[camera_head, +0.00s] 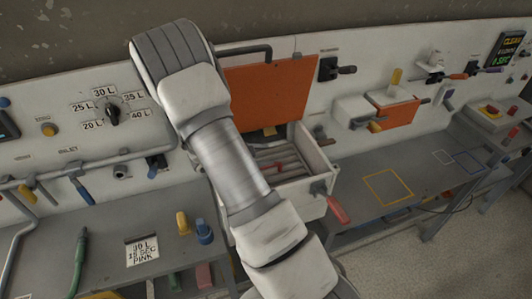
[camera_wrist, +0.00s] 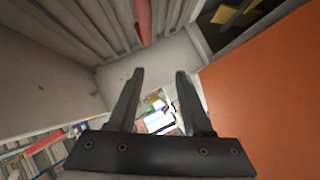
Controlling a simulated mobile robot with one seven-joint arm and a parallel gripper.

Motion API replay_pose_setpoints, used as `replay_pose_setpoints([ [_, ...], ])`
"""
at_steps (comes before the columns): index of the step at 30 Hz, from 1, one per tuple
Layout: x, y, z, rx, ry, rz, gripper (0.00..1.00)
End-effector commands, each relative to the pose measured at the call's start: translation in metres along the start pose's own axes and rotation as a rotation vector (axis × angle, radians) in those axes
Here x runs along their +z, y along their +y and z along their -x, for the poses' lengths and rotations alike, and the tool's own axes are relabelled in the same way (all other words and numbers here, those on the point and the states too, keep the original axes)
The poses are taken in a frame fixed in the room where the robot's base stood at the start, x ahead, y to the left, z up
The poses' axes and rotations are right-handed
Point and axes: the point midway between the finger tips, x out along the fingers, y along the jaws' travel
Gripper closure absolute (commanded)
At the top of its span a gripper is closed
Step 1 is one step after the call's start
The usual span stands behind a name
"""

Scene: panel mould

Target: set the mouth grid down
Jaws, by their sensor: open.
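My gripper (camera_wrist: 160,74) shows in the wrist view with its two dark fingers apart and nothing between them. Grey slats (camera_wrist: 85,22) at the top left of the wrist view may be the mouth grid, inside a pale-walled box. In the head view similar slats (camera_head: 280,160) lie in the open white box (camera_head: 310,150), with reddish pieces among them. My arm crosses in front of the box's left side and hides part of it. My gripper cannot be made out in the head view. The fingertips appear apart from the slats.
An orange panel (camera_head: 268,90) stands up behind the box; an orange surface (camera_wrist: 265,85) fills the wrist view's right. A red handle (camera_head: 338,208) sticks out at the box's front right. The bench (camera_head: 350,222) has bare room around a yellow outlined square (camera_head: 387,173).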

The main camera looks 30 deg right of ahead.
Motion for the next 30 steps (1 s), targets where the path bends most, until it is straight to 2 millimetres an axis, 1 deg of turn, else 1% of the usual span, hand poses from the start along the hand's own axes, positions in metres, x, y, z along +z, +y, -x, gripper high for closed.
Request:
replay_pose_setpoints([
  [1, 0.002, -0.001, 0.014, -0.006, -0.004, -0.004, 0.50],
  [3, 0.002, -0.003, 0.031, -0.008, -0.005, -0.006, 0.50],
  [9, 0.000, -0.003, 0.075, -0.008, -0.002, -0.010, 0.50],
  [13, 0.000, -0.004, 0.095, -0.009, -0.002, -0.011, 0.50],
  [17, -0.001, -0.005, 0.106, -0.009, -0.002, -0.012, 0.50],
  [19, -0.001, -0.010, 0.111, -0.021, -0.023, -0.012, 0.50],
  [20, 0.000, -0.014, 0.113, -0.033, -0.042, -0.012, 0.50],
  [23, 0.003, -0.037, 0.126, -0.101, -0.146, -0.002, 0.50],
  [26, 0.006, -0.071, 0.150, -0.213, -0.304, 0.029, 0.50],
  [27, 0.007, -0.084, 0.164, -0.264, -0.371, 0.049, 0.50],
  [29, 0.006, -0.100, 0.184, -0.339, -0.463, 0.086, 0.50],
  [30, 0.005, -0.108, 0.198, -0.387, -0.518, 0.113, 0.50],
])
